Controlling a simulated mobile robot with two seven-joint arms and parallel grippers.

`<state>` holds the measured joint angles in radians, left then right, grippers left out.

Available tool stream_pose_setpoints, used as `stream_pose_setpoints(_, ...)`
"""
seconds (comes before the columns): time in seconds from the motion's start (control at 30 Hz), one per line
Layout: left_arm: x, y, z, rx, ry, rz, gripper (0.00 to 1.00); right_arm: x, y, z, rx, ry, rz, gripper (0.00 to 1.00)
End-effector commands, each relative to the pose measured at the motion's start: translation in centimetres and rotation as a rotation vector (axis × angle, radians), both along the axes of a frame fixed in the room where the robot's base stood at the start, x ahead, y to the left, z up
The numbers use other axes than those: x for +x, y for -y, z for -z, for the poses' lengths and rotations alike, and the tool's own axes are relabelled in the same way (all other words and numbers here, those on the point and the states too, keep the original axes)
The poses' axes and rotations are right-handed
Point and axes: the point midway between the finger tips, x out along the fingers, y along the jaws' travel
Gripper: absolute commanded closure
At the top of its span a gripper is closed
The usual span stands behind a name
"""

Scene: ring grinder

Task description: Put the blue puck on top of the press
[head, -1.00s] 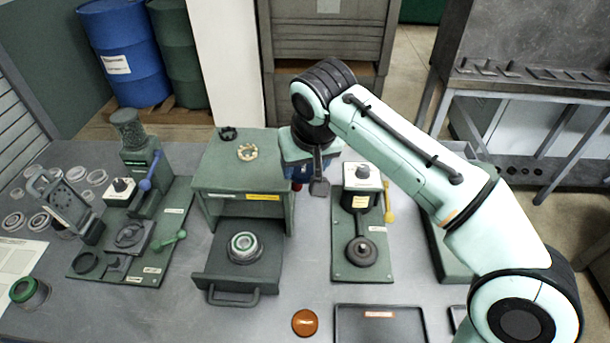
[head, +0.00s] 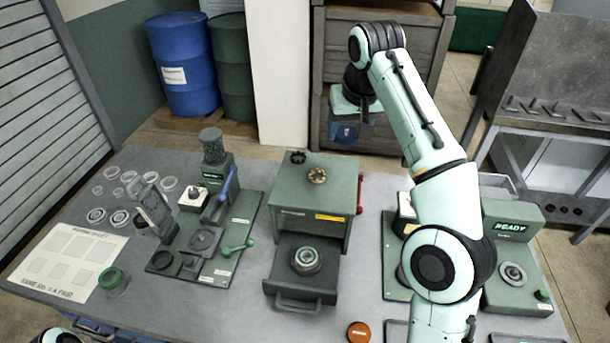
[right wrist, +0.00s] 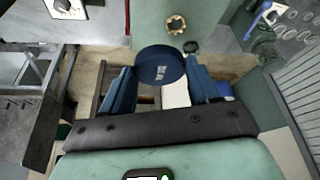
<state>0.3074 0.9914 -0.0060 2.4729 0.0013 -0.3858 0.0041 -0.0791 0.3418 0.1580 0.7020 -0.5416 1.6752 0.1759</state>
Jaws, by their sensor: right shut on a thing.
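The blue puck (right wrist: 160,66) is a dark blue disc with pale lettering, held between the blue fingers of my right gripper (right wrist: 160,88) in the right wrist view. In the head view my right gripper (head: 346,128) is in the air past the far side of the green box-shaped machine (head: 315,195); the puck cannot be told apart from the blue fingers there. This machine has a drawer and may be the press, but its label is unreadable. On its top lie a brass ring (head: 317,176) and a black ring (head: 298,157). My left gripper is not in view.
A green and silver round part (head: 306,261) sits in the open drawer. An orange disc (head: 359,332) lies in front. Blue and green drums and a shelf stand behind.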

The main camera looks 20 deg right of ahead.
Motion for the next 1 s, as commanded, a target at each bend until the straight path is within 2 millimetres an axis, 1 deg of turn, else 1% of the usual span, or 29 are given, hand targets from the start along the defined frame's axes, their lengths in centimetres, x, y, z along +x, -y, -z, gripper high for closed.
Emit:
stream_pose_setpoints(0.03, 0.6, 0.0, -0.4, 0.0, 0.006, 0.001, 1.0, 0.4, 0.2, -0.5, 0.0, 0.005, 0.002, 0.78)
stream_pose_setpoints(0.17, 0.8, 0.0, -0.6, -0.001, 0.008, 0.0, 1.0, 0.6, 0.5, -0.5, -0.002, 0.004, 0.0, 0.78)
stream_pose_setpoints(0.27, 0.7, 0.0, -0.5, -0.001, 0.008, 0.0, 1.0, 0.6, 0.6, 0.3, -0.004, 0.001, 0.001, 0.78)
stream_pose_setpoints(0.37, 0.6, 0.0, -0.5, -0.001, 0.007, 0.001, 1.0, 0.5, 0.6, 1.7, -0.003, -0.001, 0.0, 0.78)
stream_pose_setpoints(0.57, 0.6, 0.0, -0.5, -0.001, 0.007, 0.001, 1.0, 0.4, 0.6, 5.3, -0.002, -0.001, 0.001, 0.78)
stream_pose_setpoints(0.67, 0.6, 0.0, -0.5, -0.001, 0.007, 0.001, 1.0, 0.4, 0.6, 7.6, -0.002, -0.001, 0.001, 0.78)
stream_pose_setpoints(0.8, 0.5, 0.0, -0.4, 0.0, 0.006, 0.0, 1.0, 0.4, 0.5, 11.4, -0.001, -0.002, -0.001, 0.78)
stream_pose_setpoints(0.9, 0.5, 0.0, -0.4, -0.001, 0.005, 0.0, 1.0, 0.4, 0.5, 13.5, -0.001, 0.0, 0.001, 0.78)
stream_pose_setpoints(1.0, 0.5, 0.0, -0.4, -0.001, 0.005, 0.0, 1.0, 0.5, 0.5, 14.9, -0.002, 0.003, 0.0, 0.78)
